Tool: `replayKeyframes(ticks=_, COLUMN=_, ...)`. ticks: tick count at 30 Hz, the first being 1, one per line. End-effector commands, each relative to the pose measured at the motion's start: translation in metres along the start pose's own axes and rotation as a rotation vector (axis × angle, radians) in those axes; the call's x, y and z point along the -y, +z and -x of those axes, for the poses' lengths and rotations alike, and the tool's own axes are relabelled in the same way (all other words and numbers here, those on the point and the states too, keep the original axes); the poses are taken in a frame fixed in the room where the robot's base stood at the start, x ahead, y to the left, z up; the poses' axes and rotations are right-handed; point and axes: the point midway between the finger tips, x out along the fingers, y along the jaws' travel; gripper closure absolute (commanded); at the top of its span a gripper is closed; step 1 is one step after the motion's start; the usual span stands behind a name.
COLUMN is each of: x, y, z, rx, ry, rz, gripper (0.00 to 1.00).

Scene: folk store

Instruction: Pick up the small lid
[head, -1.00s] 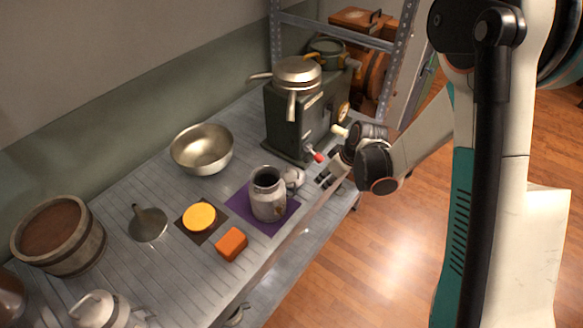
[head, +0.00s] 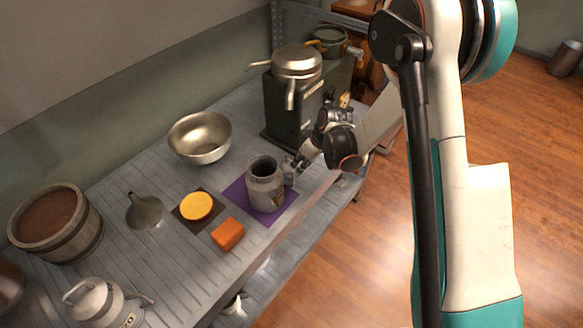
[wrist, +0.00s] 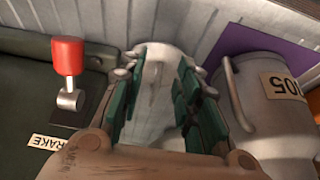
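A pale grey metal piece (wrist: 158,76), which looks like the small lid with its knob, shows in the wrist view between my fingertips. In the head view my gripper (head: 294,164) covers most of that spot. My gripper (wrist: 155,88) is open, with a green-padded finger on each side of the lid. I cannot tell whether the pads touch it. The grey metal can (head: 264,191) stands open on the purple mat (head: 236,192), just left of my gripper. In the wrist view the can (wrist: 275,110) and its handle are close to my right finger.
A dark green machine (wrist: 30,95) with a red-knobbed lever (wrist: 68,60) is close on the left in the wrist view. On the bench are a steel bowl (head: 200,138), a yellow disc (head: 196,206), an orange block (head: 228,233), a funnel (head: 145,211) and a wooden tub (head: 85,230).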

Motion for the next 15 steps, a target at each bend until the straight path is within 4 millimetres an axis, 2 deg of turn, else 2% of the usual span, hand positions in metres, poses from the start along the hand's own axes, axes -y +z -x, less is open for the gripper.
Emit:
replayKeyframes(ticks=9, x=0.001, y=-0.039, z=-0.018, rx=0.000, ry=-0.001, rz=0.003, gripper=0.70)
replayKeyframes(ticks=12, x=0.000, y=-0.038, z=-0.028, rx=0.000, ry=0.000, rz=0.001, gripper=0.70)
replayKeyframes(ticks=15, x=0.000, y=-0.038, z=-0.029, rx=-0.001, ry=0.000, rz=0.001, gripper=0.70)
